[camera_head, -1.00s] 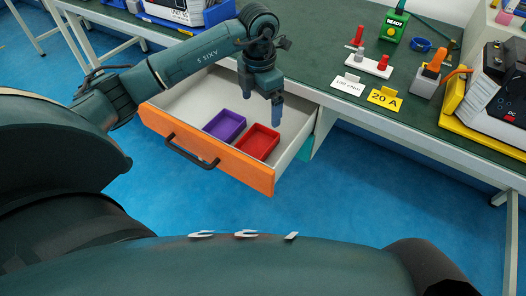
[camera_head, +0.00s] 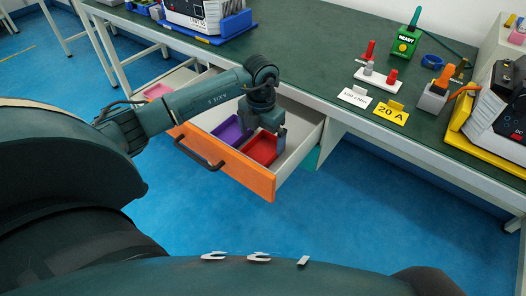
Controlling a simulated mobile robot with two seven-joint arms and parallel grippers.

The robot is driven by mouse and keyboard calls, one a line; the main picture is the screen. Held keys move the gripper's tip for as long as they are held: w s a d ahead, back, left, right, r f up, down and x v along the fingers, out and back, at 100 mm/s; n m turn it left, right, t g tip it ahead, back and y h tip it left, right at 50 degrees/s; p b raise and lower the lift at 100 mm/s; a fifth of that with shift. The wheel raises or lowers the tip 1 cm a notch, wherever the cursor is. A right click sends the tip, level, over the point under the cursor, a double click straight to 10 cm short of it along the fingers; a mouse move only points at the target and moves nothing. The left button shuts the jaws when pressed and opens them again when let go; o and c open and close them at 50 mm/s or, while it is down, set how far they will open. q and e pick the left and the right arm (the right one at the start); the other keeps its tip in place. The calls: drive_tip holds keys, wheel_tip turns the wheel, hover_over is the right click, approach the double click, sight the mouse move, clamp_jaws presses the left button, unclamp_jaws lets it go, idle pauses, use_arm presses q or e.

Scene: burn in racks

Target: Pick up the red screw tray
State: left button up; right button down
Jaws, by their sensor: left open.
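The red screw tray (camera_head: 259,150) lies in an open drawer with an orange front (camera_head: 235,173). A purple tray (camera_head: 231,131) lies beside it on the left. My left gripper (camera_head: 278,148) is open and points down at the right side of the red tray. Its fingertips are low, at about the tray's rim. I cannot tell whether they touch the tray or straddle its wall. My left arm and gripper hide part of the drawer's inside and the tray's far edge. My right gripper is not in view.
The drawer's black handle (camera_head: 199,154) sticks out in front. The green bench top (camera_head: 310,58) overhangs the drawer's back. A pink tray (camera_head: 158,91) shows left of my arm.

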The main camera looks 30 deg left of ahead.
sight(262, 154)
use_arm(q)
drive_tip(key=f, duration=0.5)
drive_tip(key=shift+w, duration=0.2)
drive_tip(key=shift+c, duration=0.2)
drive_tip(key=c, duration=1)
